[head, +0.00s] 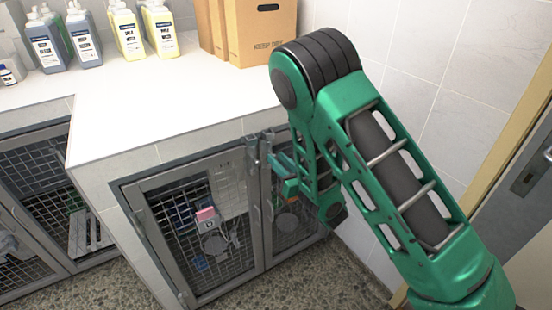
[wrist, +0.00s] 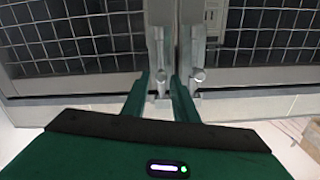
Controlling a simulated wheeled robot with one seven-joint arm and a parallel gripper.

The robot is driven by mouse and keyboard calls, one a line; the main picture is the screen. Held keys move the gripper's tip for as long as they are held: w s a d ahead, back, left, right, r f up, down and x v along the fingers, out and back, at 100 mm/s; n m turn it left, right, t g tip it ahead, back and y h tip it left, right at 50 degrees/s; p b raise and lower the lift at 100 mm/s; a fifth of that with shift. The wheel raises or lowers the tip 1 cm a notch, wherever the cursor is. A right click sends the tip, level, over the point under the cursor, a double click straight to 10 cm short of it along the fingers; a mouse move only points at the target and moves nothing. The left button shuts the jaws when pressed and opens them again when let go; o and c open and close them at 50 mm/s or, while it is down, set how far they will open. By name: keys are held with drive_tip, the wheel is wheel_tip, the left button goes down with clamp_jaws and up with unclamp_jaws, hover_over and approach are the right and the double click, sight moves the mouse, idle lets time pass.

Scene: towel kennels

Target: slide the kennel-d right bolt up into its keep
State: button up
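Two grey bolts sit side by side at the top where two mesh kennel doors meet. The right bolt (head: 267,146) and left bolt (head: 253,155) show in the head view, just left of my gripper (head: 278,168). The wrist view looks upside down, so the right bolt (wrist: 159,52) appears on the left there and the other bolt (wrist: 198,55) on the right. My gripper (wrist: 160,82) is open, its two green fingers apart on either side of the right bolt's line. Whether they touch it, I cannot tell. The keep is not clear, and no kennel letter is readable.
The white counter (head: 170,110) overhangs the doors, with bottles (head: 130,35) and cardboard boxes (head: 262,35) at the back. The left kennel door (head: 210,225) and right kennel door (head: 290,215) look shut. A tiled wall (head: 430,60) stands close on the right.

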drive_tip(key=v, duration=0.8)
drive_tip(key=shift+d, duration=0.25)
drive_tip(key=w+d+r+m+g+h, duration=0.15)
drive_tip(key=d+h, duration=0.25)
drive_tip(key=d, duration=0.5)
drive_tip(key=d+r+m+g+h, duration=0.1)
drive_tip(key=d+m+h, duration=0.25)
drive_tip(key=d, duration=0.45)
drive_tip(key=w+d+r+m+g+h, duration=0.15)
drive_tip(key=d+h, duration=0.25)
drive_tip(key=d, duration=0.5)
drive_tip(key=s+d+r+m+g, duration=0.2)
drive_tip(key=s+d+g, duration=0.25)
drive_tip(key=s, duration=0.65)
drive_tip(key=s+d+r+m+g, duration=0.1)
drive_tip(key=s+d+r+g, duration=0.15)
drive_tip(key=s+d, duration=0.55)
drive_tip(key=s+a+r+g+y, duration=0.1)
drive_tip(key=s+a+r+g, duration=0.1)
drive_tip(key=s, duration=0.7)
drive_tip(key=s+a+r+g+y, duration=0.1)
drive_tip(key=s+a+r+g, duration=0.1)
drive_tip(key=s, duration=0.7)
drive_tip(key=shift+a+m, duration=0.35)
drive_tip(key=shift+y, duration=0.25)
